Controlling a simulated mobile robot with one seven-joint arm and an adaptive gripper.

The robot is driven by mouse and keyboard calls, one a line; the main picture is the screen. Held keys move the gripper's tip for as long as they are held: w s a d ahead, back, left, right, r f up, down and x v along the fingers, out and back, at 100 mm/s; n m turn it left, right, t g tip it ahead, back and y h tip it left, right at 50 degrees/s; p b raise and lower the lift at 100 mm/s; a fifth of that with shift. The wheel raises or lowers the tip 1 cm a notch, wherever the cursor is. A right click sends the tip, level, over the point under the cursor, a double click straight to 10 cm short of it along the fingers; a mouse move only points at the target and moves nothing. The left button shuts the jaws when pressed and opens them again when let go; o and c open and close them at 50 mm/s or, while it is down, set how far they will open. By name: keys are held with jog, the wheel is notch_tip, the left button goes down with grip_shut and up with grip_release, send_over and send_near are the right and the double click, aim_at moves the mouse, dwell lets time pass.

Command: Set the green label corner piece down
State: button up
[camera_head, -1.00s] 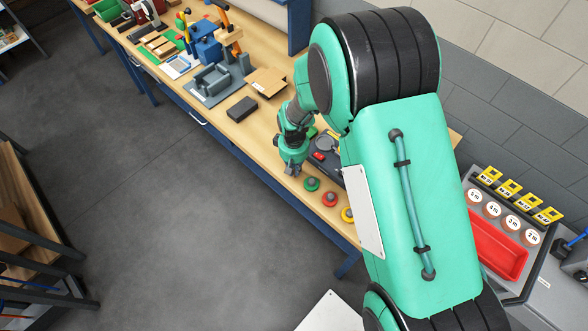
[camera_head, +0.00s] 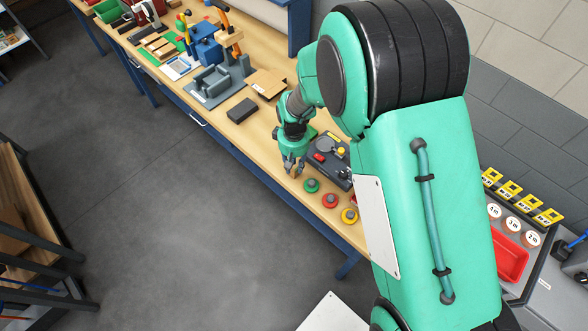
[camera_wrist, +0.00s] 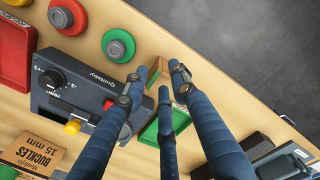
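My gripper (camera_wrist: 160,78) has three dark blue fingers, closed in around a small tan wooden piece (camera_wrist: 154,72) over the bench. In the head view my gripper (camera_head: 293,168) points down near the bench's front edge, left of the green button; the piece is too small to make out there.
A grey device (camera_wrist: 75,90) with a black knob lies beside the fingers. Green (camera_wrist: 118,46) and red (camera_wrist: 68,15) buttons stand nearby, and a green tray (camera_wrist: 150,132) lies beneath the fingers. A dark block (camera_head: 242,110) lies farther along the bench (camera_head: 262,140). The front edge is close.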

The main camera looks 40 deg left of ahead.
notch_tip(320, 180, up, 8)
dwell(0.4)
jog(key=shift+f, duration=0.1)
dwell(0.5)
